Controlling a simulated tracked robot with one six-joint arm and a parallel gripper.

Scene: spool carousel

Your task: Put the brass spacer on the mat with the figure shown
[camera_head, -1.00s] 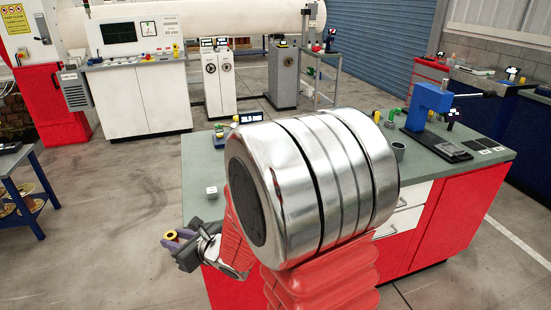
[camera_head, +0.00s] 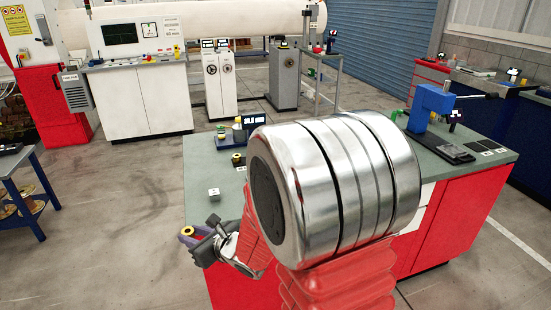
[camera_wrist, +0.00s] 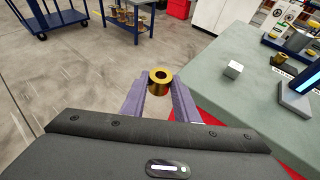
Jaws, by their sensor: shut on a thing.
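My gripper (camera_head: 190,236) is at the lower left in the head view, beyond the left edge of the green-topped bench. Its purple fingers (camera_wrist: 158,92) are shut on a brass spacer (camera_wrist: 160,77), a short ring with a dark hole, held upright. The spacer also shows in the head view (camera_head: 187,230). A lit display (camera_head: 255,121) stands on the bench; it seems to read 38.0 mm, but the digits are small. Dark square mats (camera_head: 487,152) with pale marks lie at the bench's right end; their figures are too small to read.
A white cube (camera_head: 214,195) sits near the bench's left edge. Another brass piece (camera_head: 237,158) stands behind it, near the display's dark base. A blue press (camera_head: 428,108) stands near the mats. My arm hides much of the bench middle.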

